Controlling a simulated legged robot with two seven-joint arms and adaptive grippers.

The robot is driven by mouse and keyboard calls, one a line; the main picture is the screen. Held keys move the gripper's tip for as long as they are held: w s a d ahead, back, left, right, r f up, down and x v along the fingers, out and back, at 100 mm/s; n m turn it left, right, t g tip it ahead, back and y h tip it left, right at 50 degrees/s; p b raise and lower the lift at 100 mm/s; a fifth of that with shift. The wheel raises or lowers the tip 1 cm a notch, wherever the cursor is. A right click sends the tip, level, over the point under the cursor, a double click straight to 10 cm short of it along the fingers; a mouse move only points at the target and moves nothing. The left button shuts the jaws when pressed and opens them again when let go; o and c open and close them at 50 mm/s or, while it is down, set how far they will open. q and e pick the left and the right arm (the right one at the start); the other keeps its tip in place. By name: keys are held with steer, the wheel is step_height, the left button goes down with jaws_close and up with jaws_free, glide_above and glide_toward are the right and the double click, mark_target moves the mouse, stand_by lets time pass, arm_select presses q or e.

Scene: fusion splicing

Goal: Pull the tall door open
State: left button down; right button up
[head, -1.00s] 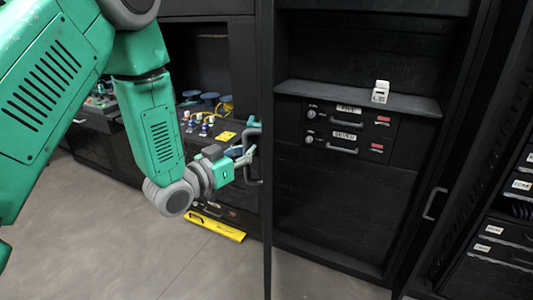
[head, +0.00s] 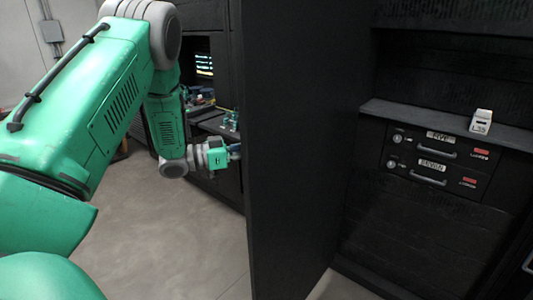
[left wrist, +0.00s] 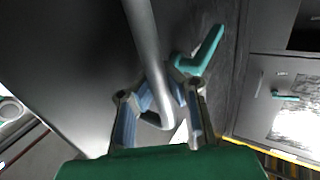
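The tall door (head: 300,150) is a dark panel standing open, with its broad inner face towards the head camera. Its near upright edge is beside my left gripper. My left gripper (head: 234,152) is at the door's outer side, its fingertips partly hidden by the door edge. In the left wrist view, the grey bar handle (left wrist: 147,45) runs down between the two fingers of the gripper (left wrist: 160,100). The blue finger pads lie close on both sides of the handle, and the gripper looks shut on it. My right gripper is not in view.
The open cabinet holds a shelf (head: 440,115) with a small white labelled block (head: 481,122) and two drawers (head: 436,160) below. Behind my left arm is a bench with equipment (head: 205,105). Grey floor (head: 190,240) is clear left of the door.

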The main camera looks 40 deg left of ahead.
arm_select(q)
steer(key=shift+s+a+f, duration=0.15)
steer(key=shift+a+f, duration=0.1)
steer(key=shift+a, duration=0.35)
steer(key=shift+s+a+f, duration=0.1)
steer(key=shift+a+f, duration=0.1)
steer(key=shift+a, duration=0.35)
steer(key=c, duration=2.2)
jaws_free()
steer(key=shift+d, duration=0.2)
steer(key=o, duration=0.7)
steer(key=shift+s+d+r, duration=0.1)
steer(key=shift+d+r, duration=0.1)
steer(key=shift+d, duration=0.05)
steer(key=shift+c, duration=0.2)
steer(key=shift+s+d+r, duration=0.3)
steer(key=shift+d+r, duration=0.1)
steer(key=shift+w+a+f, duration=0.1)
steer(key=shift+w, duration=0.1)
steer(key=v, duration=1.2)
steer(key=shift+a+f, duration=0.1)
